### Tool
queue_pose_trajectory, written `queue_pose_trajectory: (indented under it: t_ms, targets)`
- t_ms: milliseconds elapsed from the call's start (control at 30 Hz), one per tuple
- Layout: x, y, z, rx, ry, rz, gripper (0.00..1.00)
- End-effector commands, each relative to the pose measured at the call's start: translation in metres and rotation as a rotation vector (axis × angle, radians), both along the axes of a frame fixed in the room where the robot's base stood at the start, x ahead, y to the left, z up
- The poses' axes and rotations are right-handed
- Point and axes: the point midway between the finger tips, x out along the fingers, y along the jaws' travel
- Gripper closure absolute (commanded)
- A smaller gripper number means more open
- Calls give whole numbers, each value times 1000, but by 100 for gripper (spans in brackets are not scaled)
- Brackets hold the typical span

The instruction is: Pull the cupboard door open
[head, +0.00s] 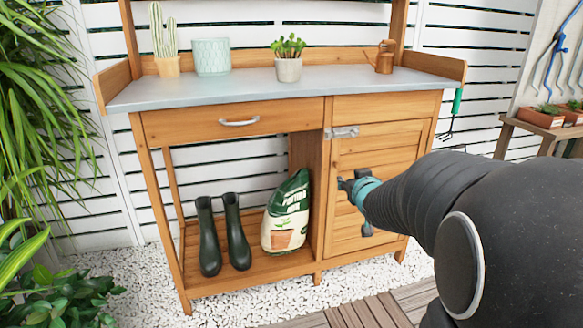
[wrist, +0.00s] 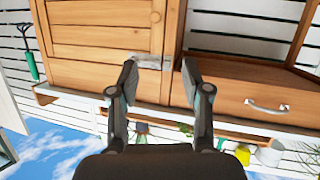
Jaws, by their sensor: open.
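The cupboard door (head: 375,150) is a slatted wooden panel on the right of the potting bench and looks shut. It also shows in the upside-down wrist view (wrist: 95,35). A metal latch (head: 341,132) sits at the door's upper left edge, spanning the door and the frame beside it. In the wrist view the latch (wrist: 150,61) lies between and beyond my fingertips. My gripper (head: 347,184) is open and empty in front of the door's left side, below the latch in the head view.
Above the door is the grey worktop (head: 235,92) with pots. A drawer (head: 200,122) is to the left. Boots (head: 222,235) and a potting-mix bag (head: 287,215) stand on the lower shelf. A side table (head: 545,130) stands right. White gravel (head: 120,270) lies in front.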

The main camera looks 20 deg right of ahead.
Motion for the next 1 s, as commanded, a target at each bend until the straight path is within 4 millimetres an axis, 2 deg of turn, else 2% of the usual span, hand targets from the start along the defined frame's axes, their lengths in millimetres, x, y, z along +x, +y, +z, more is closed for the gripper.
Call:
queue_pose_trajectory:
  t_ms: [33,200,400,667,1000]
  targets:
    - [13,-13,-17,4,-35,16,52]
    - [45,-40,-43,28,-178,108,52]
    - [57,-55,-63,69,-286,193,52]
    - [69,-58,-67,84,-322,224,52]
    - [128,-55,-67,84,-320,224,52]
